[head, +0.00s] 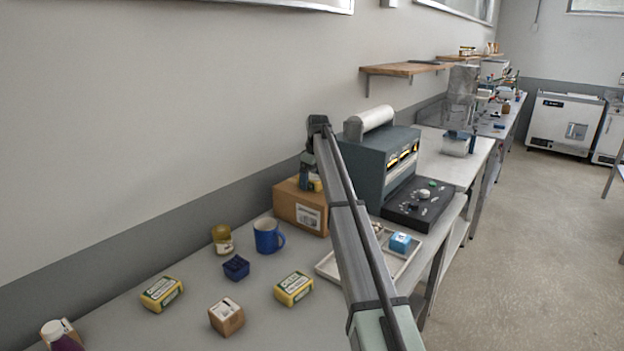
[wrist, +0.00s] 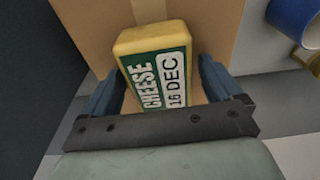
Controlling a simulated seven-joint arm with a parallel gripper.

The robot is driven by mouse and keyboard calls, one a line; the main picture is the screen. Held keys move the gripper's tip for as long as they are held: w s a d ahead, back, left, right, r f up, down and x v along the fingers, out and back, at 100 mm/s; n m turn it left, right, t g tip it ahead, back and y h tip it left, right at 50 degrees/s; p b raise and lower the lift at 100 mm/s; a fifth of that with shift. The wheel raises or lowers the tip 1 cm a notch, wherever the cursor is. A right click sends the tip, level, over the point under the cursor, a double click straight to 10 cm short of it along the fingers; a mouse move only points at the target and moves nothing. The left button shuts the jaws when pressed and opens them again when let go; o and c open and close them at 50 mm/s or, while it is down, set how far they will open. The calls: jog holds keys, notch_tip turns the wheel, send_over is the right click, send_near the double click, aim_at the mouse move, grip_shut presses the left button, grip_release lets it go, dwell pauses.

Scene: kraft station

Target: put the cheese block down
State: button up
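The cheese block (wrist: 155,65) is yellow with a green and white label reading "CHEESE 16 DEC". In the wrist view it lies between the two blue fingers of my gripper (wrist: 160,75), with the fingertips close against its sides. In the head view my gripper (head: 311,180) is over the cardboard box (head: 298,212), and a yellow part of the block (head: 316,185) shows there, partly hidden by the arm. The box top (wrist: 95,25) is right behind the block in the wrist view. I cannot tell whether the block touches the box.
Two yellow packages (head: 161,294) (head: 294,288), a dark blue box (head: 236,267) and a small brown box (head: 226,317) are on the table. A tray (head: 328,266) and a dark machine (head: 370,170) stand to the right.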

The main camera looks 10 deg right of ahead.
aim_at(315, 177)
jog(key=shift+o, duration=0.3)
jog(key=shift+r, duration=0.1)
notch_tip(315, 177, up, 12)
jog(key=s+d, duration=0.1)
dwell(0.4)
dwell(0.4)
